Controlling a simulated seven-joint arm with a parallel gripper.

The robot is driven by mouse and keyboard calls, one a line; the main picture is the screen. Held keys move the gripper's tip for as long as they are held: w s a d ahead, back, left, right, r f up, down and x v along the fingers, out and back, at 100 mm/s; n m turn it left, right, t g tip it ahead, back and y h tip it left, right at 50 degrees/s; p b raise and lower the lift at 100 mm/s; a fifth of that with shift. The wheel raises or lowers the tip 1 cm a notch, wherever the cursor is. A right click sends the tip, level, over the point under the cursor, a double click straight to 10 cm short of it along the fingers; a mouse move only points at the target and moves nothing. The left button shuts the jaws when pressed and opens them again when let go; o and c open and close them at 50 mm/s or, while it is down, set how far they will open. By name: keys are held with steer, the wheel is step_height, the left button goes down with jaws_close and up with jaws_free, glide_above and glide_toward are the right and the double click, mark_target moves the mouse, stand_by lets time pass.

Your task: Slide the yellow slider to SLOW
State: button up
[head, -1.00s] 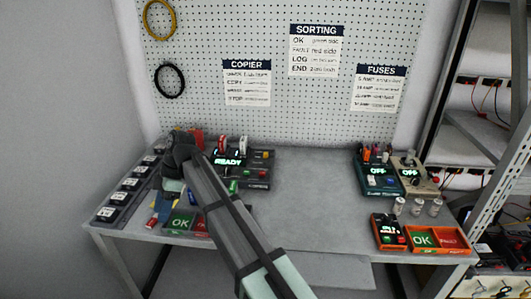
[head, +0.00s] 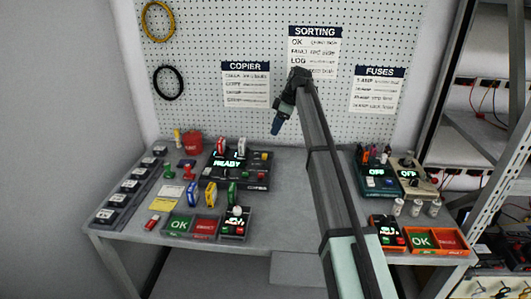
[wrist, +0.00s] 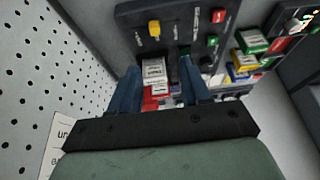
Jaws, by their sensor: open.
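A dark panel unit (head: 238,180) with a lit READY display stands at the back left of the table. A small yellow knob (head: 264,155), which looks like the slider, sits near its upper right edge. In the wrist view, a yellow knob (wrist: 154,28) shows on the dark panel beyond my fingers, with small markings beside it that I cannot read. I cannot make out SLOW. My gripper (head: 277,127) hangs in the air in front of the pegboard, higher in the picture than the panel. In the wrist view its blue fingers (wrist: 160,80) are apart, with nothing held.
Red (wrist: 218,16) and green (wrist: 212,41) knobs share the panel. Colored cartridges (head: 194,193) and an OK/FAULT tray (head: 190,225) stand in front. Two OFF units (head: 376,180) sit at right. The middle of the table (head: 295,205) is clear.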

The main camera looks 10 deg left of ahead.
mark_target(264, 154)
steer(key=x, duration=0.8)
steer(key=d+x, duration=0.1)
steer(key=x, duration=0.4)
steer(key=shift+w+a+f, duration=0.1)
steer(key=shift+w+f, duration=0.15)
steer(key=shift+w, duration=0.05)
jaws_close()
stand_by(0.4)
